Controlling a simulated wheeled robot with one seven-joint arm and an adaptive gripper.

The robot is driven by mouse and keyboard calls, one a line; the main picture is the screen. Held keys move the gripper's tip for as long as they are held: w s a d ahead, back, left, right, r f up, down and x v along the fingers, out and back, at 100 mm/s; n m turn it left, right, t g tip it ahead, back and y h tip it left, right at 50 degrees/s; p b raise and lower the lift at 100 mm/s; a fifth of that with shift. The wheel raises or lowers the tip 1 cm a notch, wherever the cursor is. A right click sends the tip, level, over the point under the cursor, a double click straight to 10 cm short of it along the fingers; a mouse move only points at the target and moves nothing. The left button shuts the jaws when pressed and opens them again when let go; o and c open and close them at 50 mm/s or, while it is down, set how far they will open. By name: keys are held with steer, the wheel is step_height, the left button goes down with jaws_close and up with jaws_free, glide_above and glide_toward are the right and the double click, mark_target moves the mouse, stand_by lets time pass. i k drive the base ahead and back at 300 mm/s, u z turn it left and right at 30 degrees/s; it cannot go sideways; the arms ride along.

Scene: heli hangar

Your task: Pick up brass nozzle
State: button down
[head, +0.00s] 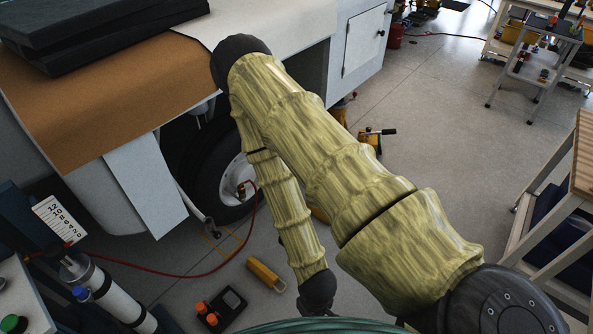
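I cannot make out a brass nozzle in the head view. My arm, in a yellow-green streaked cover, rises from the lower right to a dark elbow and folds back down to a dark wrist joint near the bottom middle. My gripper's fingers do not show; the area below the wrist is cut off by the frame and by a coil of green hose (322,326) at the bottom edge. Whether anything is held cannot be seen.
A vehicle with a wheel (217,178) stands at the left, dark cases (95,30) on its brown top. A yellow block (266,273), a red hose (160,276) and a gas cylinder (105,292) are below. A wooden-topped bench (584,155) is right. Open floor (450,130) lies between.

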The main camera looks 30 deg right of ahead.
mark_target(240, 188)
steer(key=z, duration=2.05)
steer(key=i, duration=1.15)
steer(key=u, duration=2.55)
